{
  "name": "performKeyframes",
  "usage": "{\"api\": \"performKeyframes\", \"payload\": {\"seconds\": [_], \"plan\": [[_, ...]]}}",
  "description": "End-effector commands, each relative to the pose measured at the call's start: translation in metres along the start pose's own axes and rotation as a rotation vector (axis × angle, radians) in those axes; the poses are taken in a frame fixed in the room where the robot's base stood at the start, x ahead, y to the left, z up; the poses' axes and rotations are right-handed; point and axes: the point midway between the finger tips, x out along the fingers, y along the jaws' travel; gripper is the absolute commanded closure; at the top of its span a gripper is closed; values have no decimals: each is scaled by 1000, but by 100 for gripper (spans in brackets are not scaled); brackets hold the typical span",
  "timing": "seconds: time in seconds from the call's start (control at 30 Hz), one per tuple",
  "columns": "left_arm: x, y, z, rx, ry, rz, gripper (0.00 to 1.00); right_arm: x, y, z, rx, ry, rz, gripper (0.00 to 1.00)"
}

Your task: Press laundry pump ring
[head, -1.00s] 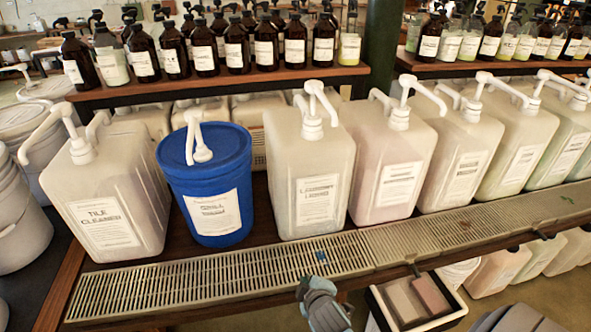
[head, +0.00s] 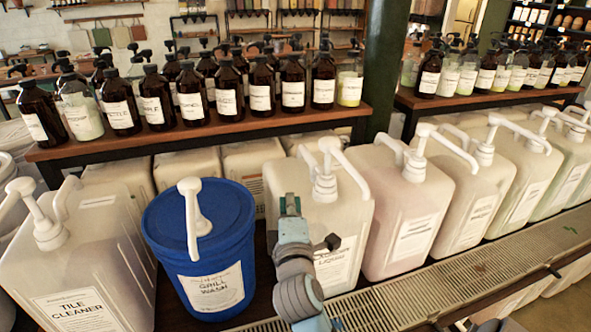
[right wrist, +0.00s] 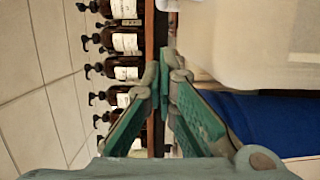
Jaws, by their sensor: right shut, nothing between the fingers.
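The white laundry jug (head: 350,215) stands just right of the blue grill wash bucket (head: 205,235). Its label is partly hidden by my right arm. Its white pump (head: 331,155) rises from the top, with the collar ring (head: 325,188) at its base and a spout pointing down to the right. My right gripper (head: 290,203) is shut and empty, upright in front of the jug's left side and below the pump head in the picture. In the right wrist view the closed fingertips (right wrist: 166,68) show beside the pale jug (right wrist: 245,40). My left gripper is not in view.
The tile cleaner jug (head: 75,265) stands left of the bucket, and several pump jugs stand in a row to the right. A shelf (head: 200,140) of brown bottles runs behind. A slotted drip tray (head: 400,305) lies in front.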

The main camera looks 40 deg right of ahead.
Motion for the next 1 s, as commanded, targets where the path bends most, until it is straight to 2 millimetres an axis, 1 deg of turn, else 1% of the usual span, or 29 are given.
{"api": "performKeyframes", "payload": {"seconds": [0.1,0.2,0.33,0.47,0.63,0.77,0.8,0.9,1.0], "plan": [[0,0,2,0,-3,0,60,0,0,-3,2,5,0,100],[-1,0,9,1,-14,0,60,2,0,-4,1,7,-1,100],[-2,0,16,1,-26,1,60,11,0,-4,0,7,0,100],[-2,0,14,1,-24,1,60,33,0,-3,-2,5,1,100],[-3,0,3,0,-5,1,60,70,0,-2,-1,3,0,100],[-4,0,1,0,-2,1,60,98,0,-1,0,1,-1,100],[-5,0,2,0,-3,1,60,104,0,2,-2,0,-2,100],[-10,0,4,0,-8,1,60,106,1,20,-3,2,-2,100],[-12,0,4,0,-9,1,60,109,0,31,-1,2,-1,100]]}}
